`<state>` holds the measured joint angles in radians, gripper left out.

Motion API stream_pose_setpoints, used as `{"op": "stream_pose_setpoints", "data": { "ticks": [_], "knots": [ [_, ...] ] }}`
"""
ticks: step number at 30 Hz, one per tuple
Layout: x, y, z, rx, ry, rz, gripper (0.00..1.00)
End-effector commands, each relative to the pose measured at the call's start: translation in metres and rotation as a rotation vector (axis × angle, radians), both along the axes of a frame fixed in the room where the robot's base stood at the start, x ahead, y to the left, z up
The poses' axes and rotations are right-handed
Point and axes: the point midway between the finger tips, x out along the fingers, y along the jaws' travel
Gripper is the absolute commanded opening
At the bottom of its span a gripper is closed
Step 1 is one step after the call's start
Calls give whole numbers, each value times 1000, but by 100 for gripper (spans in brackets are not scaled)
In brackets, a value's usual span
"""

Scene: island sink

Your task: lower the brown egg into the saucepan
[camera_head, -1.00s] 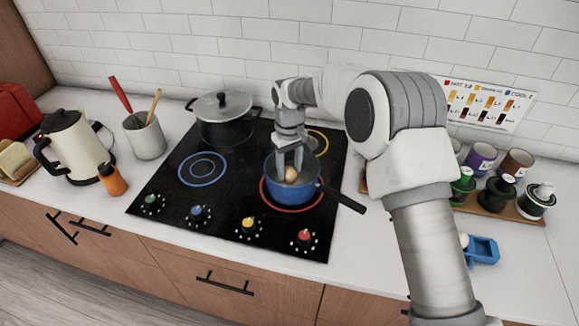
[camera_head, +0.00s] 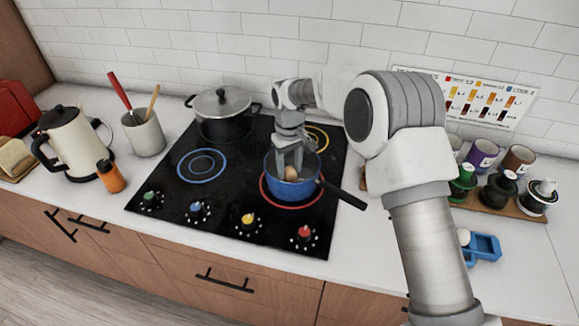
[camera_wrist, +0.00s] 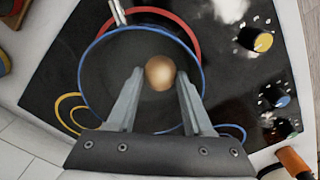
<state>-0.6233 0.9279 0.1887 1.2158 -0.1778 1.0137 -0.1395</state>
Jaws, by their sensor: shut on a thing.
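The brown egg (camera_head: 291,173) is between the fingers of my gripper (camera_head: 289,166), which is shut on it. In the wrist view the egg (camera_wrist: 160,72) sits between the two fingertips, with the dark inside of the saucepan around it. The blue saucepan (camera_head: 290,190) stands on the red-ringed burner, its black handle pointing to the front right. My fingers reach down inside its rim. The saucepan's blue rim (camera_wrist: 84,62) also shows in the wrist view. I cannot tell whether the egg touches the pan's bottom.
A lidded black pot (camera_head: 222,115) stands at the back left of the black cooktop (camera_head: 170,208). A kettle (camera_head: 75,145), an orange bottle (camera_head: 110,176) and a utensil crock (camera_head: 144,132) are to the left. Cups and jars stand on a wooden board (camera_head: 470,205) to the right.

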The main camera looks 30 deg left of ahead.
Motion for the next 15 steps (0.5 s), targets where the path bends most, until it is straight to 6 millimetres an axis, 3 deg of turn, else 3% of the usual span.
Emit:
{"op": "stream_pose_setpoints", "data": {
  "ticks": [15],
  "knots": [
    [0,0,-8,0,0,0,32]
  ]
}}
